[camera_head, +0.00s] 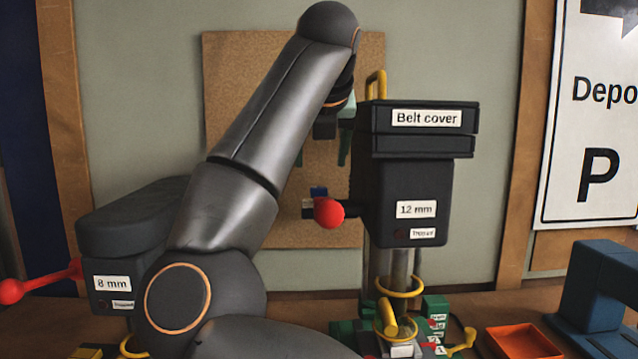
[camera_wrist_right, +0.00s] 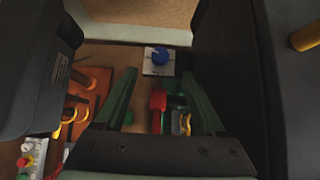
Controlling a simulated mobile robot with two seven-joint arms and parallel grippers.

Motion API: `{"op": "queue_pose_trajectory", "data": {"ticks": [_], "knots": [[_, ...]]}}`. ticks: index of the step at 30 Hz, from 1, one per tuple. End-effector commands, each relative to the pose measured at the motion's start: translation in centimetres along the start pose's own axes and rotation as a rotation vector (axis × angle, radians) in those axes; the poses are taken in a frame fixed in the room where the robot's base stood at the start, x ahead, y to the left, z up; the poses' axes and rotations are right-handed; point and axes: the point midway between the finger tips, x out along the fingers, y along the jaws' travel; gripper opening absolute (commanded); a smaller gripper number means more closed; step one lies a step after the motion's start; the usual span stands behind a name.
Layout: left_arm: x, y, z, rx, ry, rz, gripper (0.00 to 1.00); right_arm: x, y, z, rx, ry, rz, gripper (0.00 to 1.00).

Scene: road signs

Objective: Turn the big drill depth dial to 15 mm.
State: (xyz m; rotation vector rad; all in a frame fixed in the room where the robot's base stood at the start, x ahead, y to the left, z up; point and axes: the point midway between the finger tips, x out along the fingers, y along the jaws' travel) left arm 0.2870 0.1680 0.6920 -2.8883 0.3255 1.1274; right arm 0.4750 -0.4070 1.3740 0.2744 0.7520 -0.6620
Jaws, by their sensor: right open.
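The big drill (camera_head: 408,185) stands right of centre in the head view, labelled "Belt cover" and "12 mm". In the right wrist view, a blue round dial (camera_wrist_right: 159,56) sits on a white plate (camera_wrist_right: 151,69), beyond my fingertips. A small blue patch (camera_head: 319,191) beside the red ball in the head view may be the same dial. Its reading is too small to tell. My right gripper (camera_head: 329,160) is left of the drill head, with green fingers pointing down. In the wrist view my right gripper (camera_wrist_right: 162,75) is open, its fingers apart and empty. My left gripper is out of view.
A red ball handle (camera_head: 328,212) sticks out left of the big drill; a red part (camera_wrist_right: 158,101) shows between my fingers. A smaller drill (camera_head: 125,285) marked "8 mm" stands at left. An orange tray (camera_head: 521,343) and a blue machine (camera_head: 600,290) are at right.

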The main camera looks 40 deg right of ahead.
Motion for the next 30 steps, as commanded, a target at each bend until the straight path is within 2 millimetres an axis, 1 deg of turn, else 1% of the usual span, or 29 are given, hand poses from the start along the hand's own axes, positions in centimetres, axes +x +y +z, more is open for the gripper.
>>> {"op": "queue_pose_trajectory", "data": {"ticks": [1,6,9,13,18,26,30], "knots": [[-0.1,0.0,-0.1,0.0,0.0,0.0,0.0,1.2,0.0,0.0,0.0,0.004,-0.002,0.72],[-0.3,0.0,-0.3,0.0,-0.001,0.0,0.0,4.8,-0.1,0.0,0.001,0.004,-0.003,0.72],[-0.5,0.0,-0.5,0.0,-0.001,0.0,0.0,6.5,-0.1,0.0,0.0,0.004,-0.003,0.72],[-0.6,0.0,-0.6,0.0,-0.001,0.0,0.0,8.1,-0.1,0.0,0.0,0.002,-0.002,0.72],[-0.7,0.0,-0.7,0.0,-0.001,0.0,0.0,9.1,-0.1,0.0,0.001,-0.001,-0.001,0.72],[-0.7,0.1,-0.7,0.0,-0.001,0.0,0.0,9.2,-0.1,0.0,0.001,-0.001,-0.001,0.72],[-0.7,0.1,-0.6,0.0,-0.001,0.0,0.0,9.2,-0.1,0.0,0.001,-0.001,-0.001,0.57]]}}
